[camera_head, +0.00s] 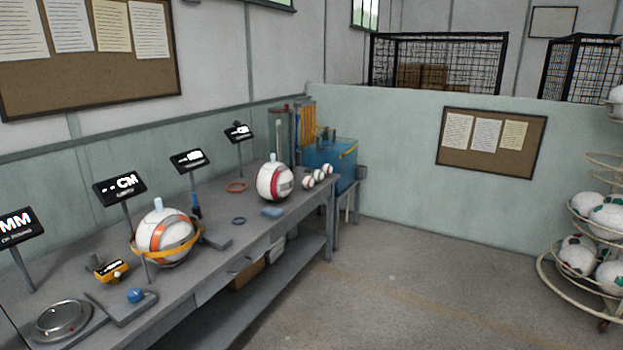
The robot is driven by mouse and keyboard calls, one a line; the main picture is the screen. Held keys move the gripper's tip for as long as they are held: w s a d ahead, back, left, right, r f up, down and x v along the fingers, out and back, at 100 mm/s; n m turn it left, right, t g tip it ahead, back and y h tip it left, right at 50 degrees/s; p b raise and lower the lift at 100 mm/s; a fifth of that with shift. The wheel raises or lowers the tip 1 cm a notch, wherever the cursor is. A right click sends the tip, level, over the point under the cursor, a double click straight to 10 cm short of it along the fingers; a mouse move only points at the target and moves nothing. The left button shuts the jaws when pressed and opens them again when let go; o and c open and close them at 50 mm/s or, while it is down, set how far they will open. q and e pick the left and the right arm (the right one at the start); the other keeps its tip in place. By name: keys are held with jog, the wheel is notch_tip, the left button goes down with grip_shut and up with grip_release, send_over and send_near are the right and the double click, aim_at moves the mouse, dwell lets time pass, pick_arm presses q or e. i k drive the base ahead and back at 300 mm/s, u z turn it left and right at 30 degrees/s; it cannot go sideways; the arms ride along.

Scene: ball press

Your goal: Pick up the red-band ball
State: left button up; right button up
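A large white ball with a red band (273,182) rests on the grey workbench (190,268) towards its far end, with a small pale piece on its top. Another large white ball, with orange bands (165,232), sits nearer on the bench with a yellow-orange ring around it. Several small white balls with coloured marks (309,182) lie just right of the red-band ball. Neither of my grippers shows in this view.
Sign posts (189,161) line the bench's wall side. A round scale (62,320) is nearest. A ball rack (590,240) stands right; the floor between is clear.

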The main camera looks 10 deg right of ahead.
aim_at(274, 180)
jog(key=z, duration=0.65)
jog(key=i, duration=1.95)
jog(key=u, duration=0.4)
jog(key=i, duration=1.3)
jog(key=u, duration=1.2)
